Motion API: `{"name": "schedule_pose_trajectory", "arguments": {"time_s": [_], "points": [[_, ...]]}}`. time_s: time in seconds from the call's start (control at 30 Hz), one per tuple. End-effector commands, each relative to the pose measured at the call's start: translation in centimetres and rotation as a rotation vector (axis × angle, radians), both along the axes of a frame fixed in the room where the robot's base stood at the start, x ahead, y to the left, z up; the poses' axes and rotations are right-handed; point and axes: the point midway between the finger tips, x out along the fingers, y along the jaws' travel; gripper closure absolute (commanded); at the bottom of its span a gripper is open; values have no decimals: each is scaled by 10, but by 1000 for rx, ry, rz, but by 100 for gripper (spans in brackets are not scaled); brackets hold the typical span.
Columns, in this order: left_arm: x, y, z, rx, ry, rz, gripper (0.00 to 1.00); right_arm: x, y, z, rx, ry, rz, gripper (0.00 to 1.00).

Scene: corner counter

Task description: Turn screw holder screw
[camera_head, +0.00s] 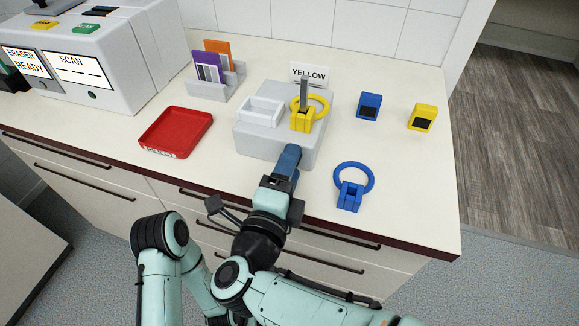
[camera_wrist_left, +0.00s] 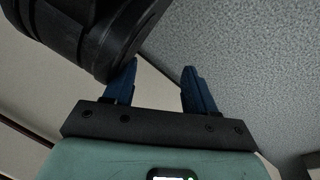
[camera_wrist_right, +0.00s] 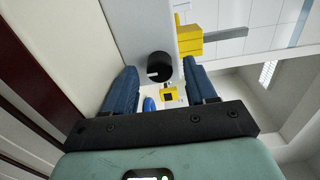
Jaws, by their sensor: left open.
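The grey screw holder (camera_head: 246,136) stands on the counter with a yellow ringed piece (camera_head: 303,121) and an upright grey bar (camera_head: 304,92) on top. In the right wrist view, its black screw knob (camera_wrist_right: 160,67) with a white mark shows on the side, between and beyond my fingertips; the head view hides it. My right gripper (camera_head: 291,150) is at the holder's front side, fingers apart and empty in the right wrist view (camera_wrist_right: 160,80). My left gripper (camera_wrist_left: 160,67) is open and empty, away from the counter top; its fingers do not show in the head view.
A "YELLOW" sign (camera_head: 309,73) stands behind the holder. A red tray (camera_head: 176,131) and a card rack (camera_head: 208,91) are left. A blue ringed piece (camera_head: 351,192), blue block (camera_head: 369,106) and yellow block (camera_head: 422,118) are right. A machine (camera_head: 85,60) stands far left.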

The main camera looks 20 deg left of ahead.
Motion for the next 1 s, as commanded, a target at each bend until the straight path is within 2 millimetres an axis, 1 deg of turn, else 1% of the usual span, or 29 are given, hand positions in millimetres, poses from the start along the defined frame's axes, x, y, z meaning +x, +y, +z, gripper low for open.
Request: {"name": "schedule_pose_trajectory", "arguments": {"time_s": [0.2, 0.27, 0.33, 0.47, 0.7, 0.8, 0.9, 1.0], "points": [[1, 0, 1, 0, -2, -1, 44, -2, 0, 0, -1, -1, 0, 44], [2, 0, 2, 0, -5, 0, 44, -6, 0, 1, -1, -1, 0, 44], [4, 0, 4, 1, -13, -1, 44, -14, 1, 1, -1, 0, 2, 44], [11, -1, 11, 3, -39, -2, 44, -40, 2, 2, -1, 0, 5, 44], [25, -4, 24, 4, -86, -4, 44, -94, 4, 1, -2, -1, 5, 44], [30, -5, 28, 5, -101, -6, 44, -112, 4, 1, -1, -2, 4, 44], [33, -5, 31, 6, -110, -5, 44, -124, 5, 1, -1, -1, 3, 44], [34, -5, 32, 6, -115, -6, 44, -131, 5, 1, -1, 0, 1, 44]]}}
